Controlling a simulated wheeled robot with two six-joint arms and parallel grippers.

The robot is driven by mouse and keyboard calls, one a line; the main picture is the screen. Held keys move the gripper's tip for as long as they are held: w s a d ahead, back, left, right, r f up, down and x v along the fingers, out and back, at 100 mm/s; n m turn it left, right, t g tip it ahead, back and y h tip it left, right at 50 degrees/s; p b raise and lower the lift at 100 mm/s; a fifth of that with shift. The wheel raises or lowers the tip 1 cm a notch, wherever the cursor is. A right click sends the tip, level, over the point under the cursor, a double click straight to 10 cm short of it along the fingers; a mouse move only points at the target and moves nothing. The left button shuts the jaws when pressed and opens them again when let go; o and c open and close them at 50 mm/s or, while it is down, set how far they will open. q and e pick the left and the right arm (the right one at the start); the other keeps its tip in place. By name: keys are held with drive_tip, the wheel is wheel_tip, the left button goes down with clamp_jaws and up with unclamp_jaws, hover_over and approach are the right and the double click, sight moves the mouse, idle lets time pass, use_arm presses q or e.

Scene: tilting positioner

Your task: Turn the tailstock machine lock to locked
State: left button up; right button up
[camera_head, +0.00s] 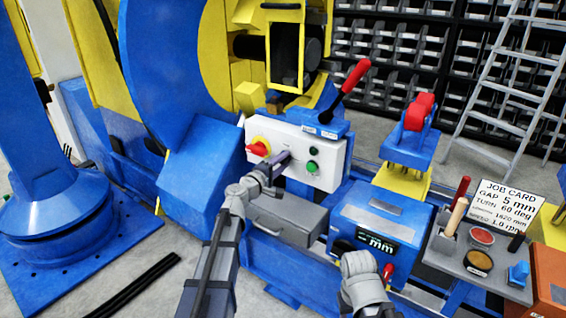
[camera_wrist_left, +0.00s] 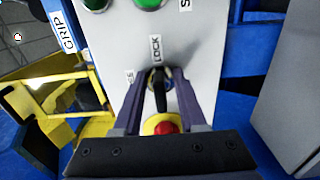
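The lock selector, a black knob (camera_wrist_left: 158,92), sits on the white control panel (camera_head: 327,175) under the printed word LOCK (camera_wrist_left: 155,48). Its handle lies nearly upright in the left wrist view. A second small label (camera_wrist_left: 129,77) beside it is partly hidden. My left gripper (camera_wrist_left: 160,80) is open, with one finger on each side of the knob. Gaps show between knob and fingers; I cannot tell whether either touches. In the head view my left gripper (camera_head: 283,158) reaches the panel's front and hides the knob. My right gripper is not visible; only my right arm shows at the bottom.
A red-and-yellow emergency stop (camera_head: 259,147) is close beside the left gripper. Green buttons (camera_head: 312,166) are on the panel's other side. A red-handled lever (camera_head: 352,77) rises behind the panel. A grey drawer box (camera_head: 290,218) lies below. A job card (camera_head: 505,208) stands at right.

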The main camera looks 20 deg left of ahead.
use_arm(q)
drive_tip(key=shift+o, duration=0.2)
drive_tip(key=v, duration=0.7)
drive_tip(key=shift+s+a, duration=0.15)
drive_tip(key=shift+s, duration=0.2)
drive_tip(key=s+d+f+m+g+h, duration=0.1)
drive_tip(key=s+d+f+m+g, duration=0.55)
drive_tip(key=d, duration=0.45)
drive_tip(key=s+d+f+m+g+h, duration=0.1)
drive_tip(key=s+d+f+m+g, duration=0.55)
drive_tip(key=d, duration=0.45)
drive_tip(key=s+a+f+m+g+y, duration=0.2)
drive_tip(key=s+f+y, duration=0.25)
drive_tip(key=s, duration=0.35)
drive_tip(key=s+a+f+m+g+y, duration=0.1)
drive_tip(key=s+f+m+g+y, duration=0.15)
drive_tip(key=s+f+y, duration=0.35)
wheel_tip(320, 180, up, 32)
drive_tip(key=s+h+p, duration=0.1)
drive_tip(key=p, duration=2.9)
drive_tip(key=shift+s+a, duration=0.35)
